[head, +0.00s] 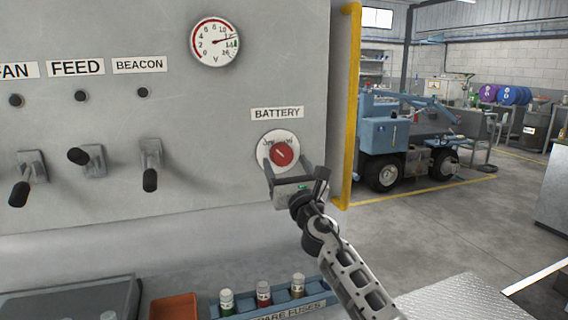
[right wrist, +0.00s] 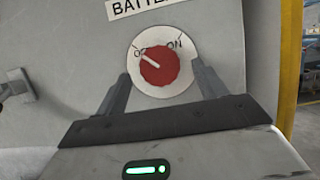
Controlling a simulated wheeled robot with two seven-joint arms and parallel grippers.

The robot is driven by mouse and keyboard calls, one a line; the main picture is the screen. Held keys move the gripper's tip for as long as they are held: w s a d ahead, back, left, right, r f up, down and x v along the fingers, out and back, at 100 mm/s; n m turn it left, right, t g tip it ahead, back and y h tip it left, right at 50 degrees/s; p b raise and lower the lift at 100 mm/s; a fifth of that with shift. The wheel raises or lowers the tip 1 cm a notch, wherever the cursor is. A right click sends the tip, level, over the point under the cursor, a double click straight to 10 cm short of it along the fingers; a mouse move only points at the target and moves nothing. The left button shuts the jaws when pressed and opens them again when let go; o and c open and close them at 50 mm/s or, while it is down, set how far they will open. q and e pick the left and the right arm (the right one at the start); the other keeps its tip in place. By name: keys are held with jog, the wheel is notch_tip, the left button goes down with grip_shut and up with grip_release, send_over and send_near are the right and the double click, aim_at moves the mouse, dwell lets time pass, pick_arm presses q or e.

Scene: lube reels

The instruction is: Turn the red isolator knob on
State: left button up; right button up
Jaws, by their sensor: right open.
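The red isolator knob (head: 281,155) sits on a round white plate under the BATTERY label (head: 277,114) on the grey panel. In the right wrist view the knob (right wrist: 160,66) has a white pointer line aimed up and left, at the OFF mark; ON is printed at upper right. My right gripper (head: 284,165) is in front of the knob, with its open fingers to the left and right of it. In the right wrist view the gripper (right wrist: 161,72) shows a gap between each finger and the knob. I cannot tell how deep the fingertips reach. My left gripper is out of view.
A voltmeter (head: 216,42) is above the knob. Several toggle levers, one being the BEACON lever (head: 150,165), stand out at left. A blue fuse rack (head: 318,302) and an orange bin (head: 174,307) lie below. A yellow rail (head: 350,90) edges the panel at right.

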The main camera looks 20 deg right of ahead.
aim_at(281, 154)
jog(key=shift+b+x, duration=0.4)
jog(key=shift+x, duration=0.6)
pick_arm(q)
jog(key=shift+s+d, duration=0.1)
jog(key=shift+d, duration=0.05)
pick_arm(e)
jog(key=shift+w+r, duration=0.1)
jog(key=shift+w, duration=0.15)
jog(key=c, duration=1)
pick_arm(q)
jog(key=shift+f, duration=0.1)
